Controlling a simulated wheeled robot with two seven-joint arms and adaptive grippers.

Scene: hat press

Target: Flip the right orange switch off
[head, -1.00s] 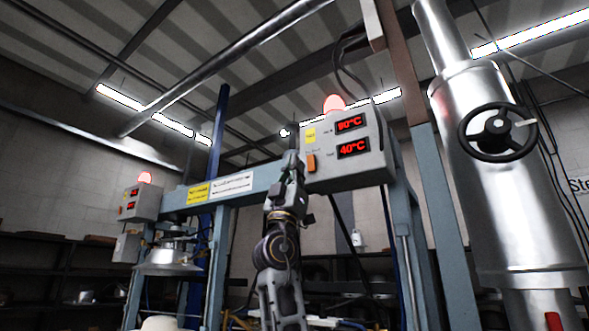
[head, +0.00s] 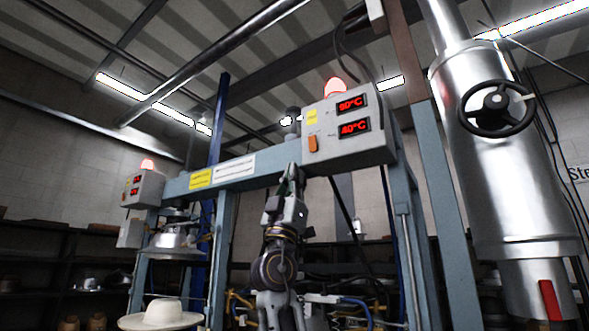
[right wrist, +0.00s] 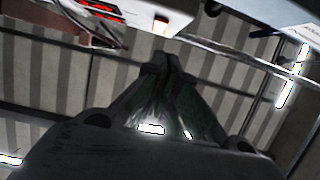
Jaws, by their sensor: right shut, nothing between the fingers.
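The right orange switch (head: 313,143) sits on the lower left of the front of the right control box (head: 345,128). The box has red displays of 90°C and 40°C and a lit red dome lamp (head: 335,87) on top. My right gripper (head: 291,170) points up, shut and empty, below and left of the switch and apart from it. My left gripper is not in view.
The blue press frame (head: 270,160) runs left from the box to a second control box (head: 143,188) with a red lamp. A white hat (head: 160,315) is at the lower left. A large metal cylinder (head: 490,190) with a black handwheel (head: 497,108) stands at right.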

